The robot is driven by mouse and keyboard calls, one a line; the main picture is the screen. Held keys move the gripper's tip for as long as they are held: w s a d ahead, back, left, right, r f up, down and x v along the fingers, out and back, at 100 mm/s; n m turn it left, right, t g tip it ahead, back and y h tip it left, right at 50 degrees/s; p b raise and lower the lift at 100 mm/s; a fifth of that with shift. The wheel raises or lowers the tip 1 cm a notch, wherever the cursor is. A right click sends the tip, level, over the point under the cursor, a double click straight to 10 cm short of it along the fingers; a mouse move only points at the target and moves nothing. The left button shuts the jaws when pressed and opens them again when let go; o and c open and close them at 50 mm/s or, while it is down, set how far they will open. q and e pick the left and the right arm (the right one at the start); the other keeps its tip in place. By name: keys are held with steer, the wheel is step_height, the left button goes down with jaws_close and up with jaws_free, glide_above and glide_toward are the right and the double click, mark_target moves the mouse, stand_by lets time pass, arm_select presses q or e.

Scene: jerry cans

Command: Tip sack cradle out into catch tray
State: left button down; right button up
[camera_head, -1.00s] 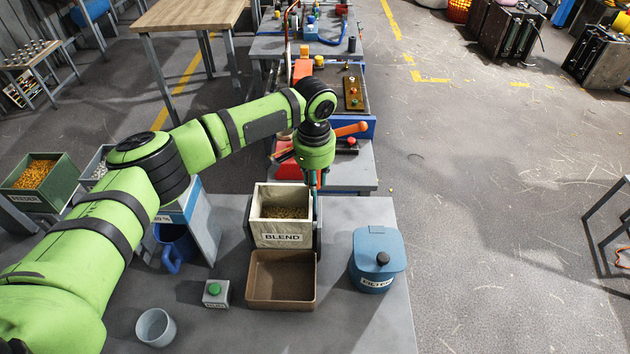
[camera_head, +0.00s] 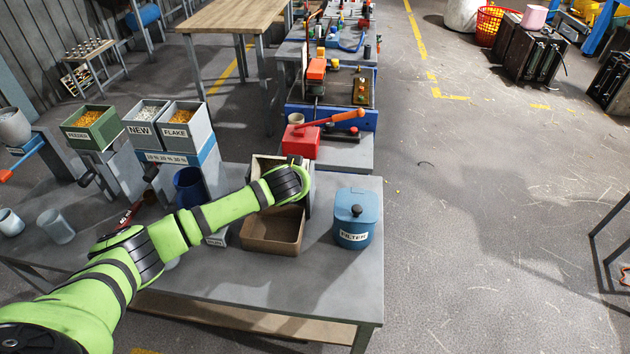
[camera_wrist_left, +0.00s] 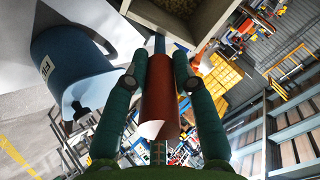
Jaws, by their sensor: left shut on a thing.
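The sack cradle (camera_head: 258,168) is a cream box, mostly hidden behind my left arm in the head view. My left gripper (camera_wrist_left: 160,68) is shut on a red-brown handle (camera_wrist_left: 158,95) near the cradle; the arm hides this grip in the head view. I cannot tell how far the cradle is tilted. The brown catch tray (camera_head: 268,246) sits on the table in front of the cradle. Its visible inside shows no grain. My right gripper is not in view.
A blue FILTER canister (camera_head: 354,222) stands right of the tray; it also shows in the left wrist view (camera_wrist_left: 72,72). A blue jug (camera_head: 188,187) and the NEW (camera_head: 140,130) and FLAKE (camera_head: 178,132) bins are at left. The table front (camera_head: 300,285) is clear.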

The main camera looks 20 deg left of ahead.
arm_select(q)
steer(key=s+f+t+y+b, duration=0.1)
steer(key=s+f+t+b, duration=0.2)
steer(key=b, duration=0.5)
step_height(320, 180, down, 2)
steer(key=shift+d+f+t+b, duration=0.1)
steer(key=shift+d+t+b, duration=0.2)
steer(key=shift+t, duration=0.4)
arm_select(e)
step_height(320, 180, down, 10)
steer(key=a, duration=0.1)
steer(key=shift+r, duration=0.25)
arm_select(q)
steer(key=c, duration=1)
jaws_free()
steer(key=shift+w, duration=0.1)
steer(key=v, duration=1.2)
steer(key=shift+a, duration=0.15)
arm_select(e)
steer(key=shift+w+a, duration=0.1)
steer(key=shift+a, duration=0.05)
arm_select(q)
steer(key=shift+f, duration=0.15)
